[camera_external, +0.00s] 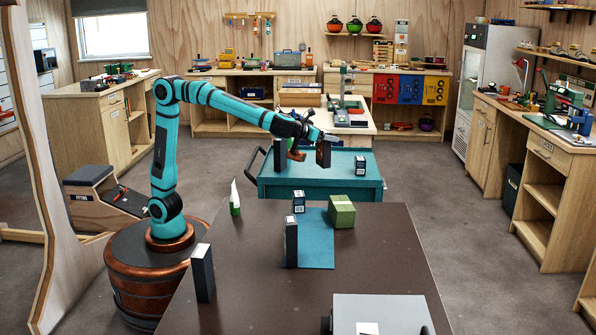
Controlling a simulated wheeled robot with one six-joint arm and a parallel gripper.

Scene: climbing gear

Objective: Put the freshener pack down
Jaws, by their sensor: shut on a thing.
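My gripper (314,146) hangs at the end of the teal arm, above the far part of the scene. It is shut on a dark, upright boxy pack (324,153), which I take to be the freshener pack. In the picture it overlaps the teal cart, and no contact under it shows. The fingertips are small and partly hidden by the pack. A brown-orange part shows just left of it. The dark table (375,265) is in front, with a teal mat (318,254) on it.
On the table are a tall dark box (291,243), a small dark box (298,202), a green box (341,212), a white-and-green item (235,198), a dark box (202,273) and a grey case (382,314). The table's right side is clear.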

